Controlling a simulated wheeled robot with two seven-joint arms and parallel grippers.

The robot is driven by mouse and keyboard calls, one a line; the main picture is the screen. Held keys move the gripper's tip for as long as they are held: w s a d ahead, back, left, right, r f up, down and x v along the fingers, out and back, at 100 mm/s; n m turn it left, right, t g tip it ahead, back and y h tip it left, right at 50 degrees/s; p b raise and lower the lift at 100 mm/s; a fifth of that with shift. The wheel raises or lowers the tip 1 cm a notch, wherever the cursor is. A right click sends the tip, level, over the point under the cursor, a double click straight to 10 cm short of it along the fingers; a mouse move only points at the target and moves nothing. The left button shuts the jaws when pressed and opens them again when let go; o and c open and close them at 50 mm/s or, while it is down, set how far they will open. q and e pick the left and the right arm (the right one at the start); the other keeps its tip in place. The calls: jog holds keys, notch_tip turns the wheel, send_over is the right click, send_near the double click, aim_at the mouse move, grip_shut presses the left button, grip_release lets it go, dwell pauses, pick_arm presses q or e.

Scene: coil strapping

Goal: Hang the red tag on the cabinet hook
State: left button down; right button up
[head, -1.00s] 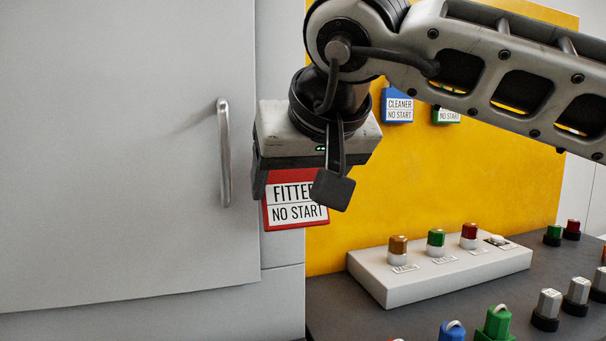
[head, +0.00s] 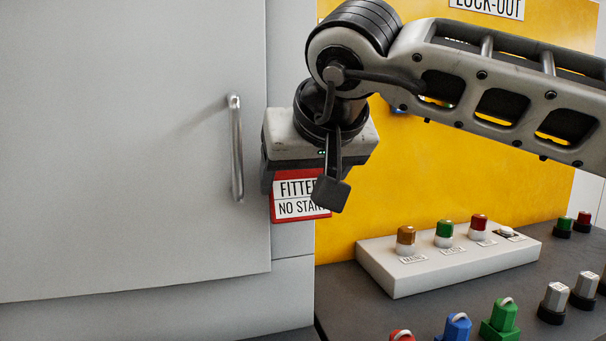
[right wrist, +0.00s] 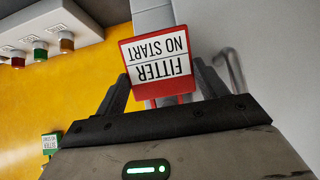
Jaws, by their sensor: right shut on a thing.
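The red tag (head: 300,208) has a white label reading FITTER NO START. My right gripper (head: 299,184) is shut on it and holds it beside the grey cabinet, right of the door's edge. In the right wrist view the tag (right wrist: 158,57) sits between the two fingers of the gripper (right wrist: 162,85). In the head view a dark finger covers the tag's right edge. The cabinet (head: 120,150) is closed, with a vertical metal handle (head: 237,150) left of the gripper. I cannot make out the cabinet hook. My left gripper is not in view.
A yellow lock-out board (head: 400,190) stands behind my arm. Below it, a white box (head: 450,262) with several coloured buttons lies on a dark bench (head: 400,310). Blue (head: 456,328) and green (head: 502,318) padlocks stand at the bench front. A green tag (right wrist: 50,143) shows in the wrist view.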

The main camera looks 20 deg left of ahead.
jog(key=shift+f, duration=0.1)
jog(key=o, duration=1.4)
